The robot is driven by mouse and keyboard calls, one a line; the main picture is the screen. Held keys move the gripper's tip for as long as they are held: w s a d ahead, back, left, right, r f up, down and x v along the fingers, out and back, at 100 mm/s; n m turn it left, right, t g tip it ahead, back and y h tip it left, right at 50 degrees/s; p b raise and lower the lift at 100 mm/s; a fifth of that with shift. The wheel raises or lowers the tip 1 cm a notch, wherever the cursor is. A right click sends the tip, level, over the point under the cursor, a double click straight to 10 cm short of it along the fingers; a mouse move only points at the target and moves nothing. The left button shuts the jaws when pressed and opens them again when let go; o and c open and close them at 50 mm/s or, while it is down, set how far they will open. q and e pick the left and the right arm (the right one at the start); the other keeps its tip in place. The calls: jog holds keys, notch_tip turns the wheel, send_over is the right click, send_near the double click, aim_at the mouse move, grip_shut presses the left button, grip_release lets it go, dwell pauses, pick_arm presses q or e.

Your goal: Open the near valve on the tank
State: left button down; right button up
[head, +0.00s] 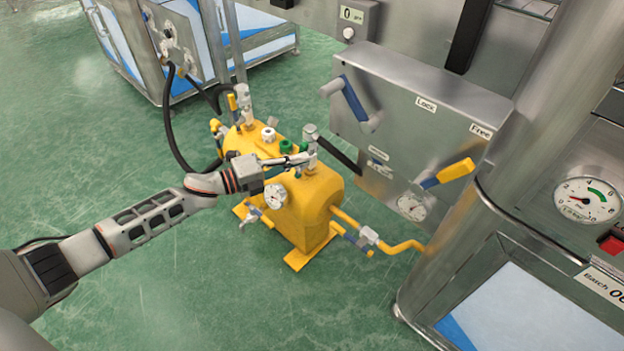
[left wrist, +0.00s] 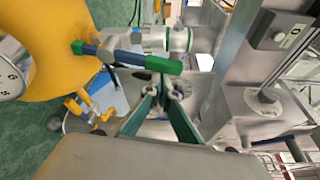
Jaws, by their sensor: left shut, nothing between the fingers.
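The yellow tank (head: 312,205) stands on the green floor in the middle of the head view. A silver valve fitting (head: 311,133) rises from its near end, with green parts beside it. My left gripper (head: 308,158) is at this fitting, above the tank top. In the left wrist view, the valve's silver body (left wrist: 165,39) has a blue and green lever handle (left wrist: 150,63) lying across the picture. My left fingers (left wrist: 167,88) are shut and empty just below the handle's green end. I cannot tell whether they touch it. My right gripper is not in view.
A round gauge (head: 275,196) is on the tank's near side. A yellow pipe with a blue-handled valve (head: 368,236) runs right. A steel box (head: 400,130) with blue and yellow levers stands close on the right. Open floor lies to the left.

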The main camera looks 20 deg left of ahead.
pick_arm(q)
jog(key=shift+w+a+r+n+t+h+b, duration=0.2)
jog(key=shift+a+n, duration=0.25)
jog(key=shift+n, duration=0.15)
jog(key=shift+w+a+r+n+t+h+b, duration=0.1)
jog(key=shift+a+n+b, duration=0.05)
jog(key=shift+a+n, duration=0.4)
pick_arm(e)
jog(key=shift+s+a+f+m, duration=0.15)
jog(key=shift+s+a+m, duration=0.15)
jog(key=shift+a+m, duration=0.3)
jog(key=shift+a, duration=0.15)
pick_arm(q)
jog(key=shift+d, duration=0.1)
